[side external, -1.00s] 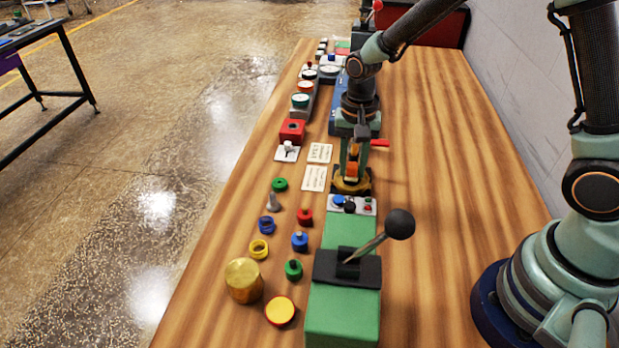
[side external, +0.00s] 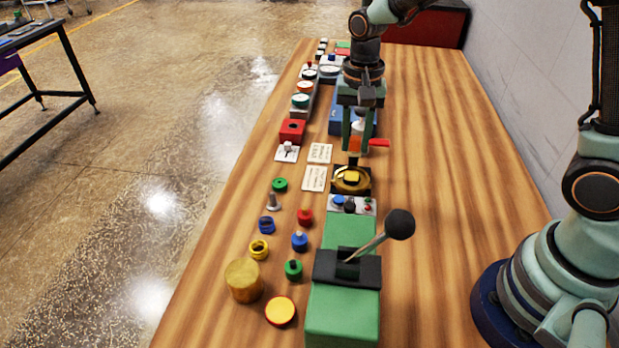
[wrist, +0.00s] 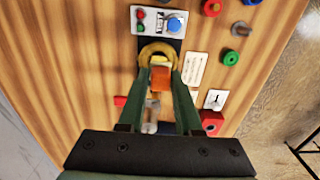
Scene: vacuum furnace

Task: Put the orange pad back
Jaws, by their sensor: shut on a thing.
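The orange pad (side external: 355,144) is between the fingers of my gripper (side external: 357,148), which is shut on it. It also shows in the wrist view (wrist: 160,78) between the two green fingers (wrist: 161,85). The pad is held in the air, apart from the round brass holder (side external: 340,187) on its dark base. A yellow piece (side external: 351,177) lies in the middle of the holder. The brass rim (wrist: 146,53) shows just beyond the fingertips in the wrist view. The pad's far faces are hidden by the fingers.
A red handle (side external: 379,143) sticks out right beside the gripper. A small button panel (side external: 352,205) and a green machine with a black-knobbed lever (side external: 399,224) stand nearer the camera. Cards (side external: 315,179) and several coloured rings lie left. The wooden table is clear at right.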

